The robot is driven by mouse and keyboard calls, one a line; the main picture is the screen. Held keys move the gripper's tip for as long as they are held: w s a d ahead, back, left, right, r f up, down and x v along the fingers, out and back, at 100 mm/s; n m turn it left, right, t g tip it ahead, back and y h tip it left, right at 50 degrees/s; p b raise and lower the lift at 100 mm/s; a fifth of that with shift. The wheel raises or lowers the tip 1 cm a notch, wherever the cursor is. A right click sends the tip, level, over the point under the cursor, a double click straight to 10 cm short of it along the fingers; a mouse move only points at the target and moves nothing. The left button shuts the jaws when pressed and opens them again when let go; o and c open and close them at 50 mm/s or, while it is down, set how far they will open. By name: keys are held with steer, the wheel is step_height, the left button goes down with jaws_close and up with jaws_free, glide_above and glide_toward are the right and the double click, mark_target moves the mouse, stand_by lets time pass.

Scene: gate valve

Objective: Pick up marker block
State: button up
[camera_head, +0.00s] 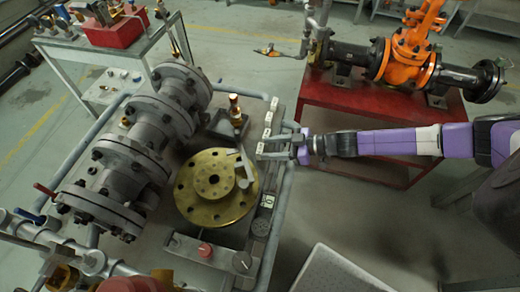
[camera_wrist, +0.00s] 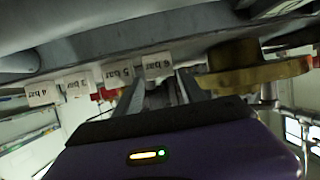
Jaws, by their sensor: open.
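Several white marker blocks sit in a row along the edge of the valve bench. In the wrist view they carry labels: a 6 bar block (camera_wrist: 157,66), a 5 bar block (camera_wrist: 119,74), a 3 bar block (camera_wrist: 77,86) and a 4 bar block (camera_wrist: 43,91). In the head view, white blocks (camera_head: 268,117) show at the bench's right edge. My gripper (camera_head: 261,147) is open at that edge, its fingers pointing left. In the wrist view its fingers (camera_wrist: 160,88) reach toward the 6 bar block, which lies between their tips; I cannot tell if they touch it.
A brass flange (camera_head: 215,188) lies on the bench left of my gripper, with a grey pipe valve body (camera_head: 140,145) beyond it. A small fitting (camera_head: 234,108) stands close by. A red table (camera_head: 350,95) with an orange valve (camera_head: 408,55) is behind my arm.

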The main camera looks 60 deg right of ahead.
steer(key=shift+x, duration=1.25)
steer(key=c, duration=1)
steer(key=shift+r, duration=0.15)
step_height(320, 180, up, 20)
steer(key=shift+f, duration=0.1)
